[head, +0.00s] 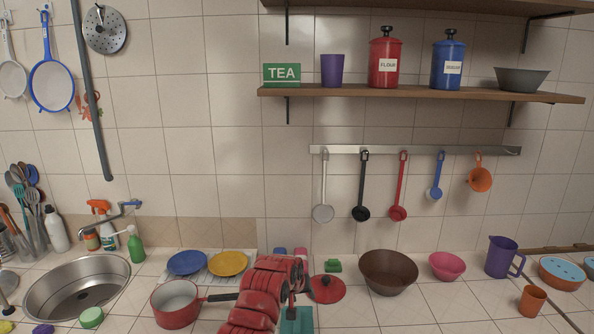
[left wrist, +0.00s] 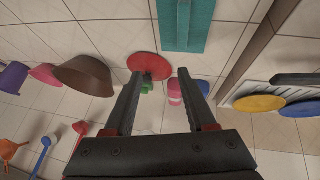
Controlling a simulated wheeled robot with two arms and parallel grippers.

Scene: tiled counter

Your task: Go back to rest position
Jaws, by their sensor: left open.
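My left gripper (head: 291,298) is at the bottom centre of the head view, at the end of my red arm, over the counter. In the left wrist view its two dark fingers (left wrist: 164,78) stand apart, with nothing held between them. A flat teal item (head: 298,321) lies near the gripper in the head view, partly hidden by it. It also shows beyond the fingertips in the left wrist view (left wrist: 186,22). My right gripper is in neither view.
A red pot (head: 174,302) stands left of my arm, with its handle reaching toward it. Blue (head: 187,262) and yellow plates (head: 228,263) lie behind the pot.

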